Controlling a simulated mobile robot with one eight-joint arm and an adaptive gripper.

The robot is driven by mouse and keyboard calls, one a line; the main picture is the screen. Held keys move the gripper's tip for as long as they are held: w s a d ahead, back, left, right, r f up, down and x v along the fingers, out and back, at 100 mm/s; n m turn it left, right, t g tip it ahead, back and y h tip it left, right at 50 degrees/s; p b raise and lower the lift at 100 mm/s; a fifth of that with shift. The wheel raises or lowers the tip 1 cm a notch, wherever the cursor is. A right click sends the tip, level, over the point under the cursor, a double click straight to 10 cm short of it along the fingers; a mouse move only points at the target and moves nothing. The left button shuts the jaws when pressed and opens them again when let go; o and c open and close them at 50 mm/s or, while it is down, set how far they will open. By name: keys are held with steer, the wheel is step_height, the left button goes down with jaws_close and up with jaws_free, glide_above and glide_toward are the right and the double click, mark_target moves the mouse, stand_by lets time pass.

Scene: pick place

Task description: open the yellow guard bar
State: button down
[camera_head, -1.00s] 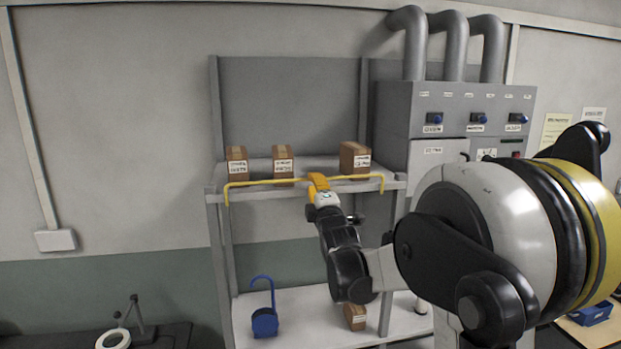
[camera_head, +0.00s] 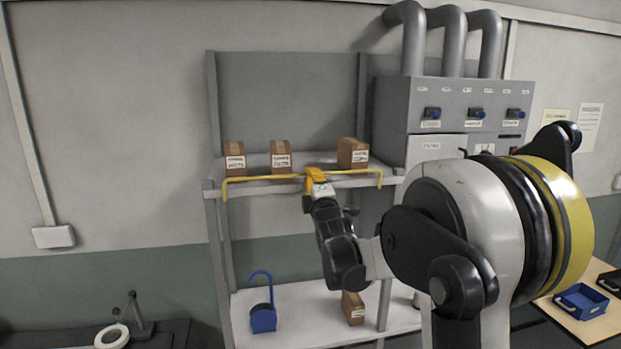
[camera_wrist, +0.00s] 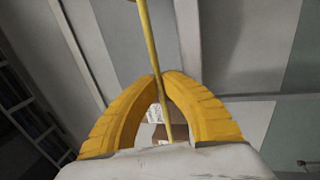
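The yellow guard bar (camera_head: 255,179) runs level across the front of the upper shelf (camera_head: 283,187), with a bent end at each side. My gripper (camera_head: 314,175) is at the middle of the bar, its yellow fingers over it. In the wrist view the bar (camera_wrist: 147,35) passes between the tips of my gripper (camera_wrist: 164,76), which are closed together around it. Part of the bar's middle is hidden by the fingers in the head view.
Several brown boxes stand on the upper shelf, including one (camera_head: 353,153) right of my gripper. A blue hooked object (camera_head: 263,318) and another box (camera_head: 352,308) are on the lower shelf (camera_head: 300,325). A grey cabinet (camera_head: 455,105) stands at right; blue bins lie beyond my arm.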

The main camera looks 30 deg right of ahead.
steer(key=shift+s+f+t+b, duration=0.2)
steer(key=shift+t+b, duration=0.1)
steer(key=shift+b, duration=0.3)
